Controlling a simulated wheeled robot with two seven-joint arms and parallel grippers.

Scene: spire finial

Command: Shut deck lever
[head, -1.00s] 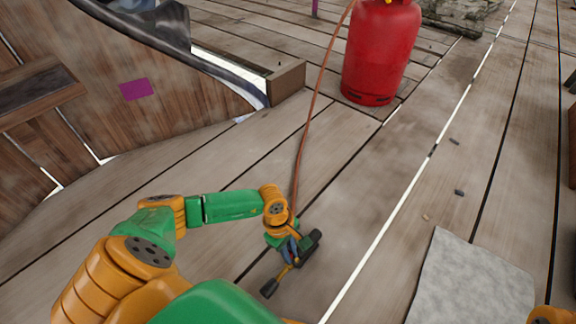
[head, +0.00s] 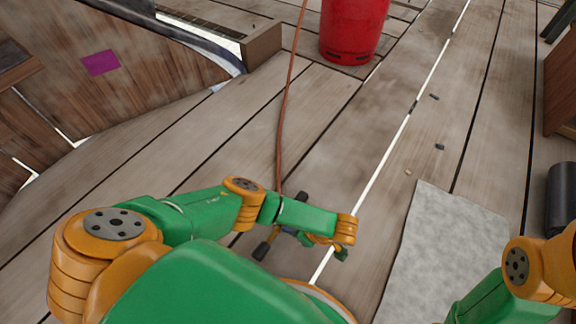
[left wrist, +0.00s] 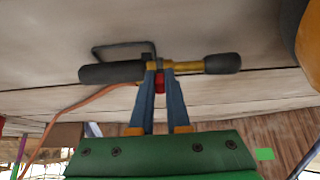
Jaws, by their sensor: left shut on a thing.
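A torch-like fitting lies on the deck, with a black grip (left wrist: 112,73), a brass stem (left wrist: 190,67) and a dark knob (left wrist: 222,64). In the head view its knob (head: 262,250) and dark far end (head: 301,197) show on either side of my forearm. A small red piece (left wrist: 160,83), perhaps the deck lever, sits at the fitting's middle. My left gripper (left wrist: 159,76) is shut there, its blue fingers on both sides of the red piece; in the head view the forearm hides most of it. Of my right arm only links show.
An orange hose (head: 284,110) runs from the fitting toward the red gas cylinder (head: 350,30). A grey mat (head: 440,260) lies to the right. A curved wooden wall (head: 100,100) stands at left. Small dark scraps (head: 440,147) lie on otherwise open planks.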

